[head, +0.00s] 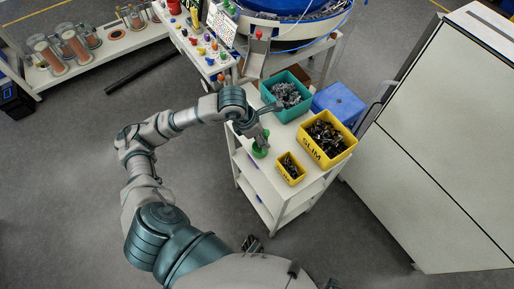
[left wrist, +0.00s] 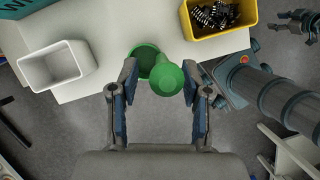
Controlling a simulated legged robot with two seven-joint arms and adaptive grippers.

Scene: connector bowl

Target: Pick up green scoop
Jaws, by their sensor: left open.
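The green scoop (head: 260,151) is at the left edge of the white cart's top, beside the small yellow bin. In the left wrist view the green scoop (left wrist: 167,77) shows a round knob towards the camera and a cup partly behind it. My left gripper (head: 263,138) is over the scoop. In the left wrist view my left gripper (left wrist: 160,96) is open, with one finger on each side of the scoop's knob and visible gaps between. A dark part near my body at the bottom of the head view may be my right gripper; its jaws are unclear.
The white cart (head: 271,189) carries a small yellow bin (head: 291,168), a larger yellow bin (head: 327,139) and a teal bin (head: 286,96), all holding parts. An empty white box (left wrist: 55,66) stands left of the scoop in the wrist view. A white cabinet (head: 440,150) is at the right.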

